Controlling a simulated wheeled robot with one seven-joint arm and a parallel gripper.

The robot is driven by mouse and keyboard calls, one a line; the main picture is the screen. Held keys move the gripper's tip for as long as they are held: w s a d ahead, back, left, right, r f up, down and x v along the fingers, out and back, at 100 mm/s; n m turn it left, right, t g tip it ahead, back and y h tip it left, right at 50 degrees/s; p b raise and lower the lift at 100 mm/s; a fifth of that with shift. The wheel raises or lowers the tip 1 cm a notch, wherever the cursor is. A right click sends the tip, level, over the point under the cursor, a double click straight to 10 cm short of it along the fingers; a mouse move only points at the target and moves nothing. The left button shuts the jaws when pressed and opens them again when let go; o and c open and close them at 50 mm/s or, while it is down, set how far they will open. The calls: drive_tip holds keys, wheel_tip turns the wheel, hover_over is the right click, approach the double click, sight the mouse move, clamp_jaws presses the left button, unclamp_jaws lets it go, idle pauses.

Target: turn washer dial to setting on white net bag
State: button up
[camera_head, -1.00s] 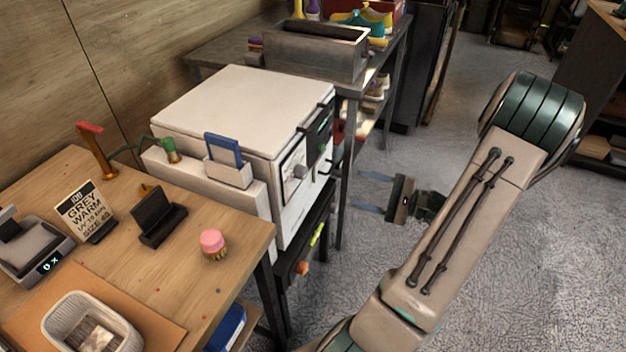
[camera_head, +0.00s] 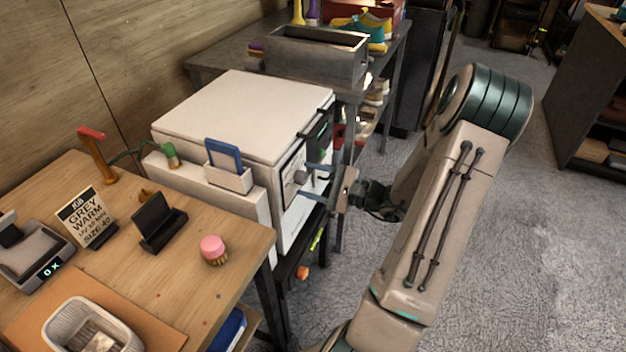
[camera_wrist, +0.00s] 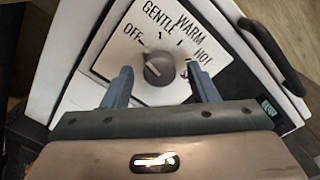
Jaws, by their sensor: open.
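The washer (camera_head: 240,115) is a white box with a dial panel on its front. The grey dial (camera_wrist: 158,68) sits on a white plate marked OFF, GENTLE, WARM and HOT; its pointer seems turned toward OFF. The dial also shows in the head view (camera_head: 300,176). My gripper (camera_wrist: 165,85) is open, with one blue-grey finger on each side of the dial's lower part, apart from it in the picture. The sign (camera_head: 88,217) reads GREY, WARM, SIZE 40.
A wooden table (camera_head: 200,290) stands left of the washer, with a pink-topped brush (camera_head: 213,248), a black stand (camera_head: 158,222) and a scale (camera_head: 35,255). A dark handle (camera_wrist: 272,58) is right of the dial. Floor on the right is open.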

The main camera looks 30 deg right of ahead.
drive_tip(key=c, duration=1)
drive_tip(key=shift+o, duration=0.2)
